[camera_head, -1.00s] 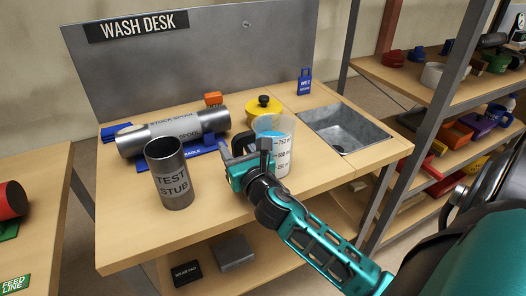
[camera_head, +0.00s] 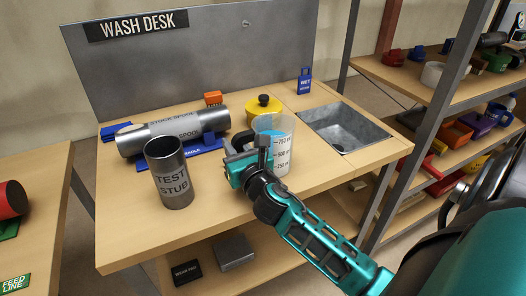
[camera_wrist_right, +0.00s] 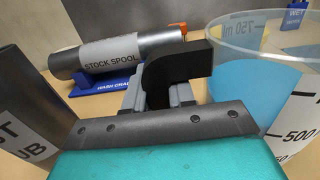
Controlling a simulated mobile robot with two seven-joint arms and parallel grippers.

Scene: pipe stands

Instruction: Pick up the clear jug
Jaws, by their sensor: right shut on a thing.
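The clear jug (camera_head: 283,150) stands upright on the wash desk, with volume marks and blue liquid inside. It also shows at the right of the right wrist view (camera_wrist_right: 262,75). My right gripper (camera_head: 250,152) is at the jug's left side, shut on its black handle (camera_wrist_right: 180,65). In the right wrist view the grey fingers lie on either side of the handle. The gripper partly hides the jug's left side in the head view. My left gripper is not in view.
A metal test stub (camera_head: 170,172) stands just left of my right gripper. A sink (camera_head: 345,128) lies to the right. The desk's front left is clear.

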